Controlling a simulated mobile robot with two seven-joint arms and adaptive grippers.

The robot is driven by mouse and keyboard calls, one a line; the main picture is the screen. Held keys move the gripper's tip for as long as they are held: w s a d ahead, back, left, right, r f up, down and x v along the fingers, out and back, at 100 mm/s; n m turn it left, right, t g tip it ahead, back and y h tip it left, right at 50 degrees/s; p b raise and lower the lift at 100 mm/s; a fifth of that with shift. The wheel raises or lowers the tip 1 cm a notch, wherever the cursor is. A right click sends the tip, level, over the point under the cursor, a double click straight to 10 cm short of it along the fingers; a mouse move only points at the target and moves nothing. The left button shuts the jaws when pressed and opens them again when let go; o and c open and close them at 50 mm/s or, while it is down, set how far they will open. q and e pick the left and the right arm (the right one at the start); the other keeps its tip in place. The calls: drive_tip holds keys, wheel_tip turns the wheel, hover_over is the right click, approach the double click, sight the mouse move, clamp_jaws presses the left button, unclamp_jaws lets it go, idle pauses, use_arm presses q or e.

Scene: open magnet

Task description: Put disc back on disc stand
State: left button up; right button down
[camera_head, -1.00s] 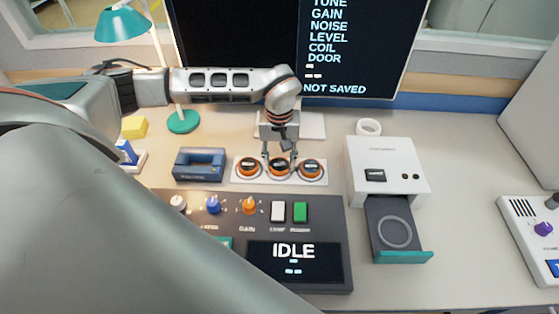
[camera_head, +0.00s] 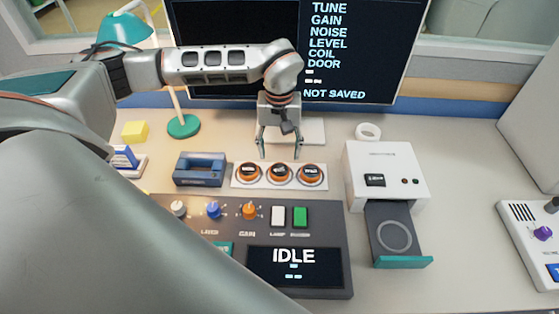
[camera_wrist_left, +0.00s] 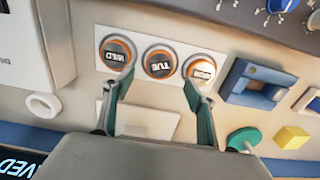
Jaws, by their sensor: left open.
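The white disc stand (camera_head: 265,185) lies on the desk behind the control panel. It bears three dark discs with orange rims: a left disc (camera_head: 250,171), a middle disc (camera_head: 280,173) and a right disc (camera_head: 310,173). In the left wrist view the middle disc (camera_wrist_left: 159,63) reads TUE and the disc beside it (camera_wrist_left: 117,53) reads WED. My left gripper (camera_head: 280,157) is open and empty above the middle disc, fingers pointing down, apart from it. In the left wrist view its fingertips (camera_wrist_left: 158,84) flank the middle disc. My right gripper is not in view.
A white disc reader (camera_head: 388,160) stands right of the stand, its dark tray (camera_head: 393,213) out and empty. A blue holder (camera_head: 200,169) stands left. The control panel (camera_head: 340,235) in front shows IDLE. A white ring (camera_head: 368,131) lies behind the reader. The monitor reads NOT SAVED.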

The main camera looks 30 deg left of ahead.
use_arm(q)
wheel_tip(320, 180, up, 5)
drive_tip(key=shift+r, duration=0.1)
drive_tip(key=shift+s+d, duration=0.1)
idle(0.6)
